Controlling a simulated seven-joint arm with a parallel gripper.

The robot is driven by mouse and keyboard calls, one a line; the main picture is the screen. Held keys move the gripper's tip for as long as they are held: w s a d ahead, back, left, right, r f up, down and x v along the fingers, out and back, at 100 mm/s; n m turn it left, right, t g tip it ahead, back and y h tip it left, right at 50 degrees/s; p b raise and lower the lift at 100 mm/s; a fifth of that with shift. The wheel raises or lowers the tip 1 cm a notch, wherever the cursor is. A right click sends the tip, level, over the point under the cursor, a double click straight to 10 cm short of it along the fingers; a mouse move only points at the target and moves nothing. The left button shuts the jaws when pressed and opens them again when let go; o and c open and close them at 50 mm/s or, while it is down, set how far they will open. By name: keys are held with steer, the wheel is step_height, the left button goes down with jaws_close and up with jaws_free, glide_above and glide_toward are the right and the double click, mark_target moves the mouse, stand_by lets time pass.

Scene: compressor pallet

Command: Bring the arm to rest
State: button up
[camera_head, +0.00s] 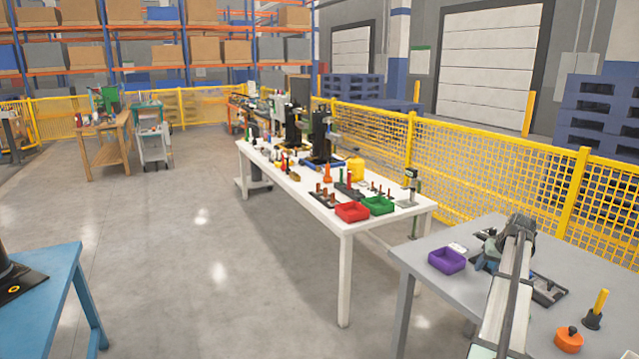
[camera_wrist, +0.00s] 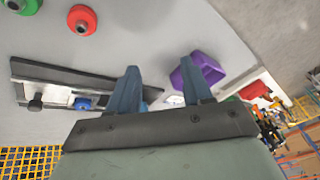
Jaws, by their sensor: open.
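My gripper (camera_wrist: 160,78) is open in the wrist view, its two blue fingers apart with nothing seen between them. My arm (camera_head: 508,285) reaches over the grey table (camera_head: 420,258) at the right of the head view. There the gripper (camera_head: 487,264) is small and partly hidden by the arm, to the right of the purple bin (camera_head: 447,260). In the wrist view the purple bin (camera_wrist: 196,74) is beyond the right finger. A dark fixture (camera_wrist: 70,82) with a blue knob lies beyond the left finger. Any gap between the fingers and the table is hard to judge.
An orange round part (camera_head: 569,338) and a yellow-handled tool (camera_head: 598,308) stand at the grey table's front right. A white table (camera_head: 345,225) with red and green bins and several tools stands behind. Yellow mesh fencing (camera_head: 490,150) runs behind both. Open floor (camera_head: 200,260) lies left.

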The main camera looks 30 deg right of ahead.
steer(key=w+a+f+n+g+y, duration=0.1)
steer(key=w+a+f, duration=0.2)
steer(key=a+f, duration=0.75)
steer(key=w+a+f+g+y, duration=0.1)
steer(key=w+a+f, duration=0.2)
steer(key=a+f, duration=0.7)
steer(key=w+a+f+n+g+y, duration=0.1)
steer(key=w+a+f, duration=0.4)
steer(key=a, duration=0.9)
steer(key=s+a+f+n+g, duration=0.1)
steer(key=s+a+f+g, duration=0.1)
steer(key=s+a+f, duration=0.55)
steer(key=s+a+f+n+g, duration=0.1)
steer(key=s+a+f, duration=0.3)
steer(key=a, duration=0.7)
steer(key=s+a+f+n+g, duration=0.15)
steer(key=s+a+f, duration=0.25)
steer(key=a+f, duration=0.4)
steer(key=s+a+f+n+g, duration=0.1)
steer(key=s+a, duration=0.3)
steer(key=s, duration=0.3)
steer(key=s+a+f+n+g+h, duration=0.1)
steer(key=s+a+f, duration=0.1)
steer(key=s+a, duration=0.2)
steer(key=s+a+f+n+g, duration=0.1)
steer(key=s+a, duration=0.3)
steer(key=s, duration=0.5)
steer(key=shift+s+f+g+h, duration=0.25)
steer(key=shift+s+g+h, duration=0.1)
steer(key=shift+h, duration=0.05)
